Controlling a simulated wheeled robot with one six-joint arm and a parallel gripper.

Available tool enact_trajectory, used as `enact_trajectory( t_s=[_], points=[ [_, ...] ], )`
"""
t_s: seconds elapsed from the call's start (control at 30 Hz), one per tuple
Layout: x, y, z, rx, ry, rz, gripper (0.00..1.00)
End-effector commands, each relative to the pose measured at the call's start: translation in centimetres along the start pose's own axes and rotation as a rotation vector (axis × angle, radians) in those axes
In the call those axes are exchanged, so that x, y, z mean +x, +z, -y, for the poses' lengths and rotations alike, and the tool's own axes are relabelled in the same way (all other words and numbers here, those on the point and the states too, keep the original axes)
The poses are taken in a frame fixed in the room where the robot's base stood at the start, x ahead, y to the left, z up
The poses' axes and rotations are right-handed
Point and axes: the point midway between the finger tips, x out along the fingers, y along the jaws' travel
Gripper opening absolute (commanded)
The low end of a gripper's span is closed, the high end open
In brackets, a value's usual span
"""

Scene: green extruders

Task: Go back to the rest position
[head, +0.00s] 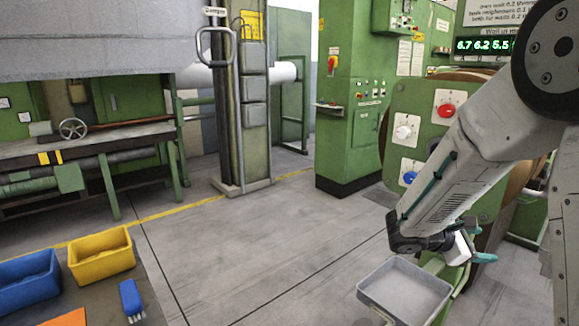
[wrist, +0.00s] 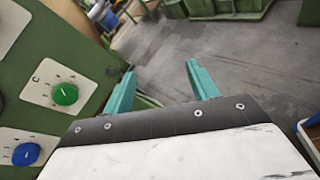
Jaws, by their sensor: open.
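My gripper (wrist: 160,72) has its two teal fingers spread apart with nothing between them in the wrist view. In the head view my gripper (head: 480,258) is at the lower right, at the end of my bent arm, beside the green machine panel and just above and right of a grey tray. One finger shows clearly there; the rest is partly hidden by my wrist.
The green panel (head: 435,137) carries a red knob (head: 446,111), a white knob (head: 403,132) and a blue knob (head: 410,178). A green knob (wrist: 65,94) is close left in the wrist view. The grey tray (head: 405,287) is below. Floor (head: 270,240) is clear mid-view.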

Motion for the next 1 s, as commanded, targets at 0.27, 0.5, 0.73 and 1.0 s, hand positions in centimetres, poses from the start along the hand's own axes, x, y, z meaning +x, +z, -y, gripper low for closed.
enact_trajectory(
  t_s=[0.27, 0.5, 0.73, 1.0],
  points=[
    [-6.0, 5.7, 12.1, 0.467, -0.534, -0.193, 0.59],
    [-13.5, 7.6, 18.6, 0.795, -0.897, -0.402, 0.59],
    [-19.9, 9.4, 21.9, 1.019, -1.130, -0.631, 0.59],
    [-22.1, 11.8, 22.9, 1.132, -1.136, -0.778, 0.59]
  ],
)
